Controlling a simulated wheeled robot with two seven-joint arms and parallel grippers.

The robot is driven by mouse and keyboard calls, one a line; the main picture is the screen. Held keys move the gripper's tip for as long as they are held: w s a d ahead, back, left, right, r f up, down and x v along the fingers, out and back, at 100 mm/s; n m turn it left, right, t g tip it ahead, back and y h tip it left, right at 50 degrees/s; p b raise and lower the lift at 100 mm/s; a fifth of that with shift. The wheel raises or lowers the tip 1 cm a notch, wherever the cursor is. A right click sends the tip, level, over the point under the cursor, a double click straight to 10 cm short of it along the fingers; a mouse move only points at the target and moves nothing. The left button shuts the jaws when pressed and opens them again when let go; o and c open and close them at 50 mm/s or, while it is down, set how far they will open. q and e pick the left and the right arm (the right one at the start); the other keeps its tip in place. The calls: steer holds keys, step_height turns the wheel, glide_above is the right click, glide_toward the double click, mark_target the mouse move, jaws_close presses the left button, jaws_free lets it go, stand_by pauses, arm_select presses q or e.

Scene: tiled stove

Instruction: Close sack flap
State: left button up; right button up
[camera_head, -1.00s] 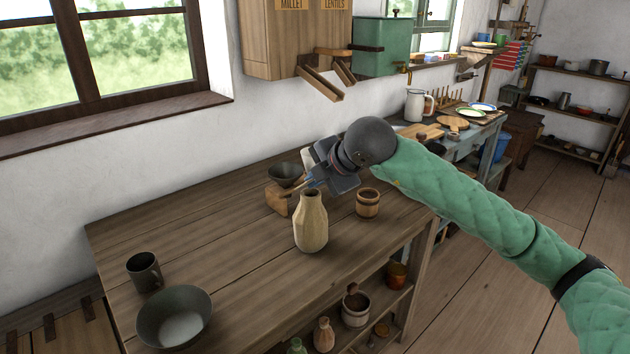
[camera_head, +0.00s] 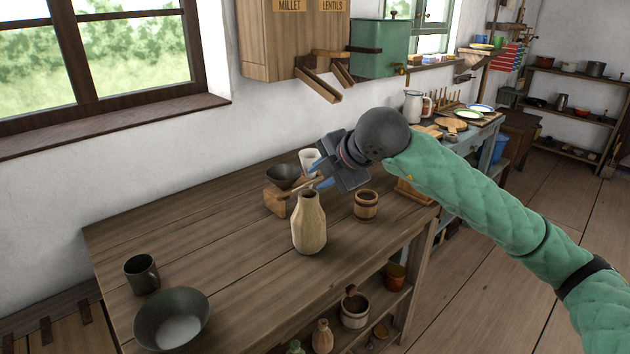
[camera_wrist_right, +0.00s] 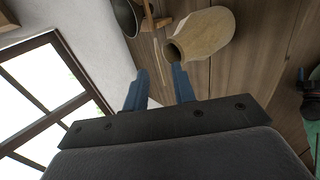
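The sack (camera_head: 309,228) is beige and bottle-shaped and stands upright on the wooden table. In the right wrist view, the sack (camera_wrist_right: 208,33) shows a dark open mouth facing the fingers. I cannot make out a separate flap. My right gripper (camera_head: 317,178) is just above and behind the sack's neck in the head view. In the wrist view, its two blue fingers (camera_wrist_right: 161,70) are apart with nothing between them. One fingertip is close to the sack's mouth; I cannot tell whether it touches. My left gripper is not in view.
Behind the sack are a dark funnel (camera_head: 284,176) on a wooden stand (camera_head: 277,200) and a white cup (camera_head: 309,158). A small wooden tub (camera_head: 367,205) stands to its right. A dark mug (camera_head: 141,273) and bowl (camera_head: 172,318) are at the left. The table's middle left is clear.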

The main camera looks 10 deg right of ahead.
steer(key=v, duration=0.4)
steer(key=shift+r, duration=0.1)
steer(key=shift+o, duration=0.4)
